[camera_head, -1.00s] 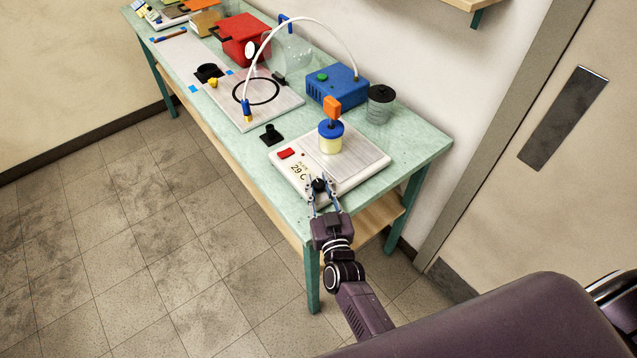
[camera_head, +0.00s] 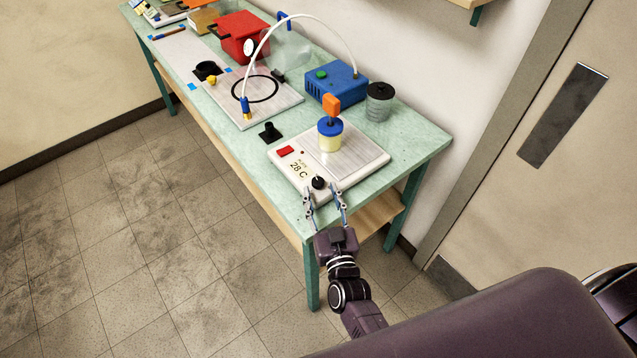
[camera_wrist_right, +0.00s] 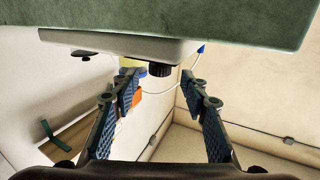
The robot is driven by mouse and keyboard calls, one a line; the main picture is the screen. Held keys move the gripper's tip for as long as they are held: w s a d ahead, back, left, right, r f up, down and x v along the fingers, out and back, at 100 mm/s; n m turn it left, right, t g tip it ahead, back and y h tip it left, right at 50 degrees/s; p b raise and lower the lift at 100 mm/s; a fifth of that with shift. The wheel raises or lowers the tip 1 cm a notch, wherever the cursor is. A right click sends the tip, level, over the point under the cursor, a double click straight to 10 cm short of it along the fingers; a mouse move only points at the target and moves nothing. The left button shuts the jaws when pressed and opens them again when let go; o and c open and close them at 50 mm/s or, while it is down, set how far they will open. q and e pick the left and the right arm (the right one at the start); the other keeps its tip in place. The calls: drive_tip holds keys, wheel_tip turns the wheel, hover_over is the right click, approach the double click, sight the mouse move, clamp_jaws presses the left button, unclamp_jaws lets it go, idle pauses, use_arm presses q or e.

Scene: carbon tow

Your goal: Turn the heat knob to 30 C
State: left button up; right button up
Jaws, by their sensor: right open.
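The heat knob (camera_head: 318,183) is a small black dial on the front of a white hot plate (camera_head: 352,181) near the table's front end. The plate's display (camera_head: 299,170) reads 28 C. My right gripper (camera_head: 325,196) is open and empty, just in front of the knob and apart from it. In the right wrist view the knob (camera_wrist_right: 159,70) shows beyond and between the spread fingers (camera_wrist_right: 166,88). A jar with yellow contents and a blue lid (camera_head: 330,134) stands on the plate. My left gripper is not in view.
A red button (camera_head: 285,151) is on the hot plate. Behind it stand a blue pump box (camera_head: 336,86) and a dark-lidded jar (camera_head: 379,101). A white hose (camera_head: 310,25) arches over the table (camera_head: 420,140). A small black piece (camera_head: 269,133) lies left of the plate.

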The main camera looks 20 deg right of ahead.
drive_tip(key=s, duration=0.7)
drive_tip(key=shift+s+a, duration=0.15)
drive_tip(key=shift+a, duration=0.2)
